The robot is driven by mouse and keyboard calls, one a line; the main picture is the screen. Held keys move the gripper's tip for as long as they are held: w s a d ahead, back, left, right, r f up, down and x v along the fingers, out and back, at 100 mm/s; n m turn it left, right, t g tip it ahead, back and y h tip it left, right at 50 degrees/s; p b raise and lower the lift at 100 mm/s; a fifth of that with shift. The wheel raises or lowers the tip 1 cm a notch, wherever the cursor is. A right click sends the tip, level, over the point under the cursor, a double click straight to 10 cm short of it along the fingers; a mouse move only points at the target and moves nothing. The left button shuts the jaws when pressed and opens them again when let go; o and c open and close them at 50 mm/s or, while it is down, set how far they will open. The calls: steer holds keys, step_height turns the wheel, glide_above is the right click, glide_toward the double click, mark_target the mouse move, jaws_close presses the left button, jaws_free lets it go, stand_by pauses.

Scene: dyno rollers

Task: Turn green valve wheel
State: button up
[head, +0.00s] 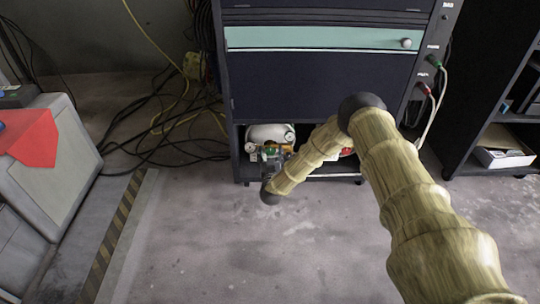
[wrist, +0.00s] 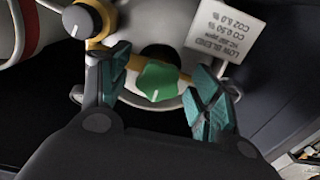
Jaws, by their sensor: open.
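The green valve wheel (wrist: 157,81) sits on a brass fitting in the wrist view, in front of a white cylinder (wrist: 160,22). My gripper (wrist: 155,98) is open, with one teal-padded finger on each side of the wheel. Gaps show between the wheel and both fingers. In the head view, my gripper (head: 272,160) is at the low shelf of the dark cabinet, in front of the white cylinder (head: 270,134). The wheel is too small there to tell apart clearly.
A black knob with a white mark (wrist: 82,20) stands close to the left finger. A white label tag (wrist: 222,30) hangs behind the right finger. The dark cabinet (head: 318,88) rises above the shelf. Black cables (head: 165,120) lie on the floor at left. The front floor is clear.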

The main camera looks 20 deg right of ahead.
steer(key=shift+w+d, duration=0.15)
steer(key=shift+w, duration=0.35)
steer(key=c, duration=1)
steer(key=shift+c, duration=0.2)
